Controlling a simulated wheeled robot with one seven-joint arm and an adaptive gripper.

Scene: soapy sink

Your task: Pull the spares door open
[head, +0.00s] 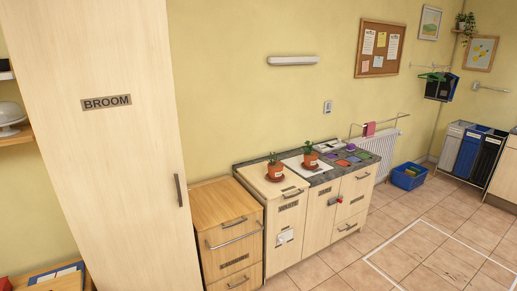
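No label that I can read says spares. A tall pale wood cupboard (100,150) at the left carries the label BROOM (106,102); its door is shut, with a dark upright handle (179,190) at the right edge. Lower units stand along the wall to its right. The narrow front (286,245) carries a small dark label and a white paper, with a handle near its top. The middle front (317,232) also carries a small dark label, with a red piece (340,200) at its right edge. These fronts look shut. My gripper is not in view.
A wooden drawer unit (222,212) stands between the cupboard and the counter units. Two potted plants (275,172) (310,160) stand on top. A blue crate (409,176) and several bins (468,152) are at the right. The tiled floor (370,235) in front is clear.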

